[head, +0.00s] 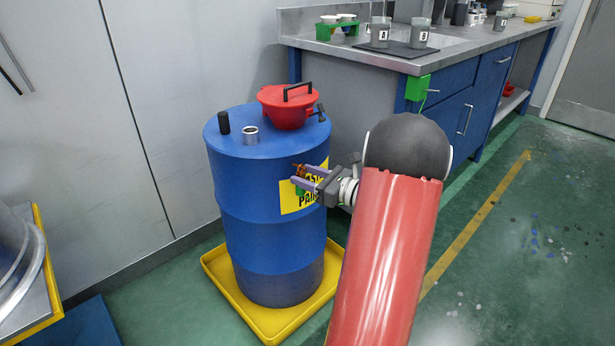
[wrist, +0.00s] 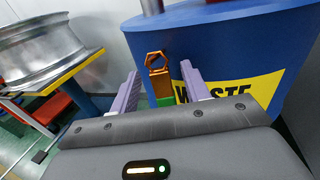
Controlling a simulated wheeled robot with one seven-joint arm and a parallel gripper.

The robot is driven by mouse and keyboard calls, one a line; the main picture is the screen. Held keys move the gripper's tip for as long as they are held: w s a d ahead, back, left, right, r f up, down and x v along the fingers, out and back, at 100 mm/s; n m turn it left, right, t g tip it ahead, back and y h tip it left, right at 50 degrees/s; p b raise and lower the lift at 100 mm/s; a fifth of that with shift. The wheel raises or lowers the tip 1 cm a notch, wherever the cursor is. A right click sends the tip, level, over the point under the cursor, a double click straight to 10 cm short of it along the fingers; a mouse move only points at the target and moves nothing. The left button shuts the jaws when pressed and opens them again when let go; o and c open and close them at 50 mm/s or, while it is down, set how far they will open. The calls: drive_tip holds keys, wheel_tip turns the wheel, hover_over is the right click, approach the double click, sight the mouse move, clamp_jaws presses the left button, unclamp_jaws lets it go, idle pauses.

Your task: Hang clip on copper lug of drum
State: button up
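The blue drum (head: 265,232) stands upright, with a yellow waste label on its side. My gripper (head: 302,176) is at the drum's side, in front of the label. A copper-coloured piece (head: 299,168) with a green part below it is at the fingertips. In the wrist view the copper piece (wrist: 160,82) has a ring-like top and stands between the two finger pads of my gripper (wrist: 160,80), with a gap on each side. The fingers are apart. I cannot tell clip from lug here, nor whether the piece touches the drum. The gripper body hides its lower end.
A red lidded funnel (head: 288,106) and a black cap (head: 223,122) are on the drum top. The drum stands in a yellow tray (head: 215,270). A green box (head: 418,88) is on the bench corner at right. A metal wheel rim (wrist: 40,50) is at left.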

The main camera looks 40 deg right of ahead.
drive_tip(key=shift+s, duration=0.1)
drive_tip(key=v, duration=0.7)
drive_tip(key=shift+s+d, duration=0.15)
drive_tip(key=shift+s, duration=0.15)
drive_tip(key=s+a+r+n+g+y, duration=0.1)
drive_tip(key=a+n+g, duration=0.6)
drive_tip(key=a, duration=0.6)
drive_tip(key=s+a+r+n+g+y, duration=0.15)
drive_tip(key=a+n+g, duration=0.5)
drive_tip(key=a, duration=0.75)
drive_tip(key=s+a+n+t+h, duration=0.1)
drive_tip(key=s+n+h, duration=0.3)
drive_tip(key=n, duration=0.5)
drive_tip(key=s+a+r+n+t+h, duration=0.1)
drive_tip(key=s+a+n+h, duration=0.3)
drive_tip(key=s+n, duration=0.4)
drive_tip(key=shift+s+a+r+n, duration=0.2)
drive_tip(key=shift+a+n, duration=0.1)
drive_tip(key=shift+n, duration=0.55)
